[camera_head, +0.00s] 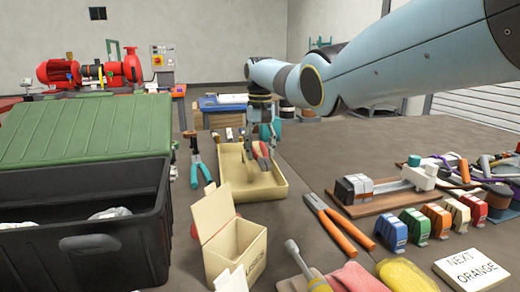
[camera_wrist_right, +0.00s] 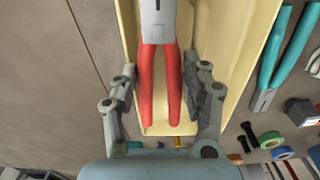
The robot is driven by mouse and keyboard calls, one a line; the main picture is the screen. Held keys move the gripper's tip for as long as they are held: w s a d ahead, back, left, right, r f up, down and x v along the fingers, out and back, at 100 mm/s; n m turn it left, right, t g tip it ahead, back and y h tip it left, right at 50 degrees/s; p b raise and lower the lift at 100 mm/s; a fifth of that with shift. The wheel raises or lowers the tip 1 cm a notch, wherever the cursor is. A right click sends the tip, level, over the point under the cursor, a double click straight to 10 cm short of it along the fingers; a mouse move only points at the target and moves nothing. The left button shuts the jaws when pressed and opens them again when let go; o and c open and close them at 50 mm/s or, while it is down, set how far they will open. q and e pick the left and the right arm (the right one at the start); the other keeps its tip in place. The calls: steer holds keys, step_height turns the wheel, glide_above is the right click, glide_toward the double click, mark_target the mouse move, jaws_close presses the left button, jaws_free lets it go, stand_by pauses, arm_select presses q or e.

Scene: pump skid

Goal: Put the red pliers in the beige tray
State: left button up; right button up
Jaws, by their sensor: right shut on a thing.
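The red pliers (camera_wrist_right: 172,88) have red handles and grey jaws. My right gripper (camera_wrist_right: 158,72) is shut on their handles in the right wrist view, one finger on each side. In the head view the pliers (camera_head: 264,149) hang below my right gripper (camera_head: 264,135), over the beige tray (camera_head: 266,191). The beige tray (camera_wrist_right: 232,55) lies behind the pliers in the wrist view. Whether the pliers touch the tray floor I cannot tell. My left gripper is not in view.
A black crate (camera_head: 90,240) with a green lid stands left. Teal-handled pliers (camera_head: 196,160) lie left of the tray. An open cardboard box (camera_head: 230,240) stands in front of it, orange-handled pliers (camera_head: 337,225) to the right. A clear strip of table lies right of the tray.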

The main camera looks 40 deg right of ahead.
steer(key=o, duration=1.1)
step_height(320, 180, up, 12)
